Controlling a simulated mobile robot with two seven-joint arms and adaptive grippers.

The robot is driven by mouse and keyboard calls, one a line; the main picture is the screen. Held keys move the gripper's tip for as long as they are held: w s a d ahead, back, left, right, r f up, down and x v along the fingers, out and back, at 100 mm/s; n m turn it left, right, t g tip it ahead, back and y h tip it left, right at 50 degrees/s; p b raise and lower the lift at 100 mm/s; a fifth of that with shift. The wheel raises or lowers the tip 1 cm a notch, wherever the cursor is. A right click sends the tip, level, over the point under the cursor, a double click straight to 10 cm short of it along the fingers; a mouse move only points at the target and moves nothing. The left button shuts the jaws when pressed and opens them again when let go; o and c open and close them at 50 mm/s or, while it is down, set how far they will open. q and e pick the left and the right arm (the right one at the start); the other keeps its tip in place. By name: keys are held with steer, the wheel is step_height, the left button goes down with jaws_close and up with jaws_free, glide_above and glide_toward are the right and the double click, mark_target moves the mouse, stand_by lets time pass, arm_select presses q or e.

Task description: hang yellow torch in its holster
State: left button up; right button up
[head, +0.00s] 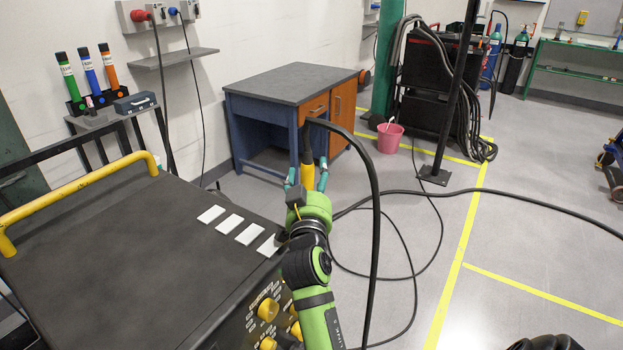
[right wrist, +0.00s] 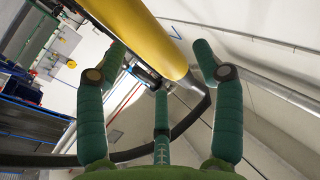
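The yellow torch (head: 307,176) has a black neck, and a thick black hose arcs from its top to the right and down. In the head view it stands near upright between the teal fingers of my right gripper (head: 307,180), with no other support visible. In the right wrist view the torch (right wrist: 150,35) runs diagonally across the top. The fingers of my right gripper (right wrist: 160,60) curl in on both sides of it, with the third finger below. The contact itself is partly hidden. I cannot make out a yellow holster. My left gripper is not in view.
A dark machine top (head: 110,245) with a yellow rail (head: 75,195) and white plates fills the left. Green, blue and orange tubes stand in a black rack behind it. A blue workbench (head: 285,85) stands beyond my gripper. The hose trails over open floor at right.

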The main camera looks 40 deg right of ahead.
step_height(320, 180, down, 7)
steer(key=n+g, duration=0.1)
steer(key=shift+g+y, duration=0.3)
steer(key=shift+y, duration=0.1)
step_height(320, 180, up, 17)
steer(key=m+t, duration=0.1)
steer(key=shift+t+h, duration=0.3)
steer(key=shift+h, duration=0.1)
